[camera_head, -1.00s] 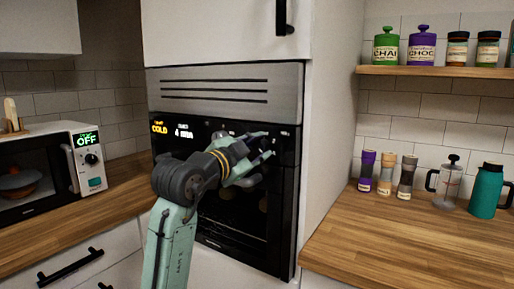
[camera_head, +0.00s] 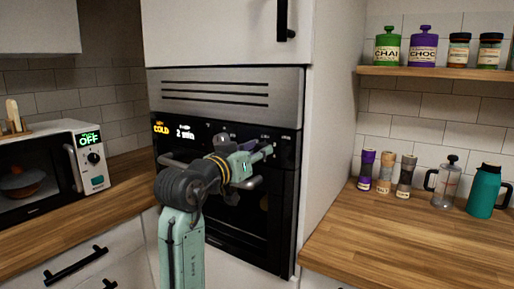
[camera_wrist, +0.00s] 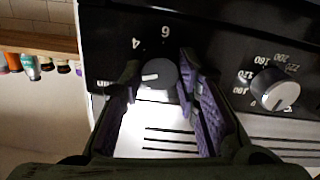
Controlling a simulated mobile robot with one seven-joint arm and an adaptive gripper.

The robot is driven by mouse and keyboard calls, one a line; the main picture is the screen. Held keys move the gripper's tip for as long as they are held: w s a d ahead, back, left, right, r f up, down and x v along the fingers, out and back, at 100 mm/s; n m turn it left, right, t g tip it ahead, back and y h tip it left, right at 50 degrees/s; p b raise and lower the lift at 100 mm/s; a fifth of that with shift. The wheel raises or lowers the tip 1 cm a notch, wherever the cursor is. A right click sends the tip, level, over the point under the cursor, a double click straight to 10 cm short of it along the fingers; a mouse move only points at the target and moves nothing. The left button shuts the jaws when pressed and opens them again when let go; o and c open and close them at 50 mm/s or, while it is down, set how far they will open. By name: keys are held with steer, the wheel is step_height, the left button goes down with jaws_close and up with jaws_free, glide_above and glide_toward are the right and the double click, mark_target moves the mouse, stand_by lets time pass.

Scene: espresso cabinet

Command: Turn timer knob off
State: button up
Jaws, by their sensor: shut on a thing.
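The oven's timer knob (camera_wrist: 162,72) is dark and round with a white pointer mark. Its mark points left in the wrist view, below the printed 4 and towards a partly hidden label. My gripper (camera_wrist: 158,66) is shut on this knob, with one purple-padded finger on each side. In the head view my gripper (camera_head: 262,158) is at the right part of the oven's black control panel (camera_head: 220,128) and hides the knob. The oven display (camera_head: 185,133) reads 2 min, beside COLD in orange.
A temperature knob (camera_wrist: 275,88) sits right of the timer knob in the wrist view. The oven door handle (camera_head: 172,162) is below the panel. A microwave (camera_head: 92,158) showing OFF stands left. Spice bottles, a press and a teal jug (camera_head: 486,190) stand on the right counter.

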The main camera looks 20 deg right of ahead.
steer(key=n, duration=0.3)
steer(key=shift+n+p, duration=0.4)
steer(key=n, duration=1)
steer(key=shift+w+f, duration=0.1)
steer(key=shift+f, duration=0.05)
steer(key=shift+a, duration=0.1)
steer(key=o, duration=1.2)
